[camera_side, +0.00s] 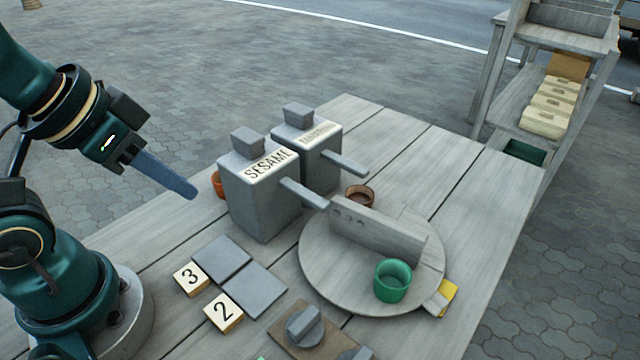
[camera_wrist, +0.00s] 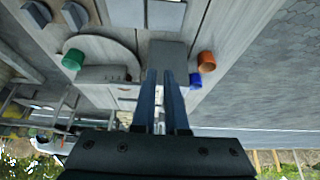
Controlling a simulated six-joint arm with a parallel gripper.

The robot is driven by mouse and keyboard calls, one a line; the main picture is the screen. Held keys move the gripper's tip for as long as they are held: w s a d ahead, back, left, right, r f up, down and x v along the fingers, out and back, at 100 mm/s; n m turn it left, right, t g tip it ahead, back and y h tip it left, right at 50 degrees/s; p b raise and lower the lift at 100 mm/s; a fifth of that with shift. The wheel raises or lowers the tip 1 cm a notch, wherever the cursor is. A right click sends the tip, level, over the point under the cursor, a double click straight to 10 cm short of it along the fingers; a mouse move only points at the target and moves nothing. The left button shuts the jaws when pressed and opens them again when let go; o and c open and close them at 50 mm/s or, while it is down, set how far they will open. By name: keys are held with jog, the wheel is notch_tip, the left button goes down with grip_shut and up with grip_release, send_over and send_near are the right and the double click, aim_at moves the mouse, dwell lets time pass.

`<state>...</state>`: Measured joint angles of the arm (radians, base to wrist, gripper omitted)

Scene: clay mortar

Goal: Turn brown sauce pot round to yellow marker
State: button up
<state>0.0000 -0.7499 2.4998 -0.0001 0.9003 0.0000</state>
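The brown sauce pot (camera_side: 360,196) stands at the back of the round grey wooden turntable (camera_side: 330,281), behind its upright divider board (camera_side: 375,238). I cannot make it out in the wrist view. A green pot (camera_side: 392,281) stands in front of the board, and it shows in the wrist view (camera_wrist: 73,59). The yellow marker (camera_side: 449,292) lies at the turntable's right edge, partly under or behind a pale tab (camera_side: 435,304). My gripper (camera_side: 192,190) is in the air left of the grey boxes, away from the turntable. Its fingers (camera_wrist: 161,72) are apart and empty.
Grey box dispensers, one marked SESAME (camera_side: 262,190), stand between my gripper and the turntable, with levers sticking out. Orange (camera_wrist: 206,61) and blue (camera_wrist: 195,81) cups stand beside them. Grey plates (camera_side: 255,289), number blocks (camera_side: 223,312) and a knobbed board (camera_side: 300,336) lie in front.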

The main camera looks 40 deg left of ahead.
jog(key=o, duration=0.5)
jog(key=shift+r, duration=0.2)
notch_tip(320, 180, up, 5)
jog(key=w+d+r+m+g+h, duration=0.1)
jog(key=w+d+r+m+h, duration=0.1)
jog(key=w+d+r+m, duration=0.4)
jog(key=m+g+h, duration=0.3)
jog(key=m+g, duration=0.1)
jog(key=m, duration=0.7)
send_over(382, 234)
jog(key=a, duration=0.2)
notch_tip(382, 234, down, 6)
jog(key=f, duration=0.1)
jog(key=shift+y, duration=0.3)
jog(key=f, duration=1.2)
jog(key=shift+w+a+f, duration=0.2)
jog(key=shift+w+f, duration=0.05)
jog(key=shift+f, duration=0.05)
jog(key=shift+x, duration=2.65)
grip_shut()
